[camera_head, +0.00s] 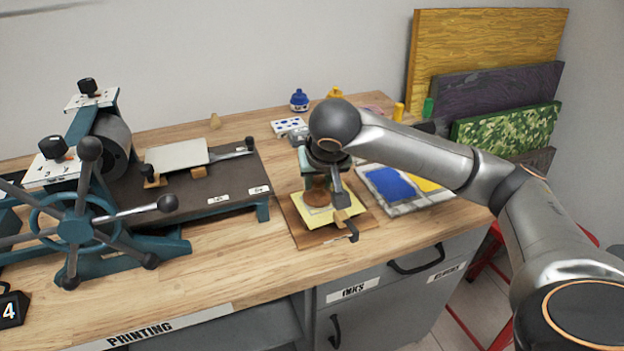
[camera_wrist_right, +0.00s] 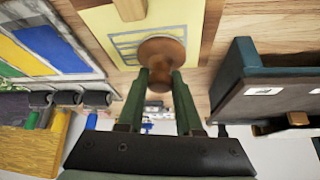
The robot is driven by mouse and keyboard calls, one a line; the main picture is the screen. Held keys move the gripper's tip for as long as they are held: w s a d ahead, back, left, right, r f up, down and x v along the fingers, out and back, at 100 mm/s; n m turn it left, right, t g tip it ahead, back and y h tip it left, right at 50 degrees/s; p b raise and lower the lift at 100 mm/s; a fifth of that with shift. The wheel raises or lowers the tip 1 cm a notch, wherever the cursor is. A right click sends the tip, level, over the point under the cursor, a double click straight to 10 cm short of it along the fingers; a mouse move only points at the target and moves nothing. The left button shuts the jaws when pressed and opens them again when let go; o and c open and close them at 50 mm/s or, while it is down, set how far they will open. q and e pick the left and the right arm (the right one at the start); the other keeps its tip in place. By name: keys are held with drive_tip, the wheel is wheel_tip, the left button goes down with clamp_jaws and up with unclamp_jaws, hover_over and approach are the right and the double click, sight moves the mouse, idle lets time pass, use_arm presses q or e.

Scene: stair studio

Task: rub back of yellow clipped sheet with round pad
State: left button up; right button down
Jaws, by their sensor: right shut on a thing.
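The yellow sheet (camera_head: 318,216) lies on a brown board (camera_head: 300,234) on the wooden bench, and shows in the wrist view (camera_wrist_right: 200,30). A pale wooden clip (camera_head: 342,216) sits at its front edge and also shows in the wrist view (camera_wrist_right: 130,9). My right gripper (camera_head: 317,180) points down over the sheet, shut on the wooden knob of the round pad (camera_head: 317,196). The pad (camera_wrist_right: 162,50) is over the sheet; whether it touches is hard to tell. Faint lines show on the sheet beside it. My left gripper is not in view.
A printing press (camera_head: 78,225) with a dark bed (camera_head: 185,205) stands left of the board. An ink slab (camera_head: 405,207) with blue and yellow patches lies to the right. Small jars (camera_head: 299,100) stand behind. Bare bench lies in front of the press bed.

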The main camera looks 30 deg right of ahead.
drive_tip(key=shift+s+d+p, duration=0.15)
drive_tip(key=shift+d+p, duration=0.05)
drive_tip(key=shift+d, duration=0.35)
drive_tip(key=shift+s+d+p, duration=0.15)
drive_tip(key=shift+d, duration=0.5)
drive_tip(key=shift+d, duration=0.1)
